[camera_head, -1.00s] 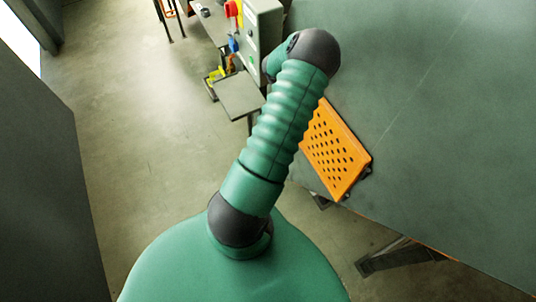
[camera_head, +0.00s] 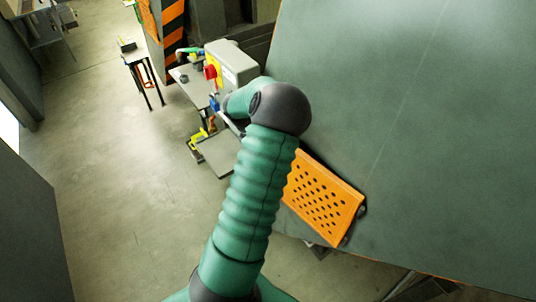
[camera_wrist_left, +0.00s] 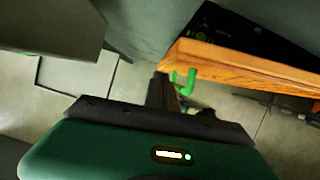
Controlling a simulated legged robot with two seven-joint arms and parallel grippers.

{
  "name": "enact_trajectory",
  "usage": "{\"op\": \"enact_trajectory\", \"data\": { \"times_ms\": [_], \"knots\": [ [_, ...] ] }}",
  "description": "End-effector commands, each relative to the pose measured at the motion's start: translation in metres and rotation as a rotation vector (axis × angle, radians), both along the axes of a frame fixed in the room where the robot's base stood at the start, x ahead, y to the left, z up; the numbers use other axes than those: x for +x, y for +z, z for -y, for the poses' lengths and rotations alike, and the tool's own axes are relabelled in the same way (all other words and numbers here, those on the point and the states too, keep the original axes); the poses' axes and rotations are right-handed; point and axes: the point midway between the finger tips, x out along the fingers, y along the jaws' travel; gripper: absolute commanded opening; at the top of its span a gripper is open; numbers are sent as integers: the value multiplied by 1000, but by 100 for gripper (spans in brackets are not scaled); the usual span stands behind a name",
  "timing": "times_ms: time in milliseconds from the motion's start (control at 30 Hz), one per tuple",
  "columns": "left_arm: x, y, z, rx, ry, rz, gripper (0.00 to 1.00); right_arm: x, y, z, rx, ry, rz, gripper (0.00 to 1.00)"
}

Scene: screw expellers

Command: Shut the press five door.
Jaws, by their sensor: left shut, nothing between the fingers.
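An orange perforated panel (camera_head: 322,196), which looks like the press door, sits low on the big grey-green press (camera_head: 430,130) in the head view, partly behind my arm. The number five does not show. In the left wrist view an orange edge (camera_wrist_left: 245,68), likely the same panel, crosses the upper right, with a green hook-shaped piece (camera_wrist_left: 186,82) below its left end. My left gripper's dark fingers (camera_wrist_left: 163,92) are shut and empty beside the hook and the panel's left end. Whether they touch is unclear. In the head view my forearm hides that gripper.
A grey control box (camera_head: 232,64) with a red switch stands behind my elbow. A small grey table (camera_head: 218,155) is below it. A striped orange-black post (camera_head: 173,30) stands farther back. The concrete floor (camera_head: 120,200) on the left is clear.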

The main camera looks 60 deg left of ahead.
Motion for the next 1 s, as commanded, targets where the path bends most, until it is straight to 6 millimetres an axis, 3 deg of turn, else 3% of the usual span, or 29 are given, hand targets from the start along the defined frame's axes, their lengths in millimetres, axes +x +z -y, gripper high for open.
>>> {"op": "enact_trajectory", "data": {
  "times_ms": [67,133,200,267,333,433,533,667,1000],
  "knots": [
    [-14,-17,3,-52,57,21,0,0,-15,0,0,0,0,36],
    [-35,-51,13,-176,189,83,0,0,-43,0,0,0,0,36],
    [-58,-92,29,-361,391,195,0,-1,-80,0,0,0,0,36],
    [-73,-117,42,-535,582,327,0,-1,-112,-1,0,0,-1,36],
    [-86,-131,50,-717,783,494,0,-2,-143,-1,0,0,-2,36],
    [-102,-133,51,-909,993,714,0,-2,-173,-1,0,1,-1,36],
    [-113,-123,48,-1007,1100,855,0,-2,-184,-1,0,1,-1,36],
    [-112,-114,47,-1042,1131,903,0,-2,-180,-1,0,0,0,36],
    [-51,-133,34,-1042,1128,892,0,-1,-166,-1,0,0,0,36]
  ]
}}
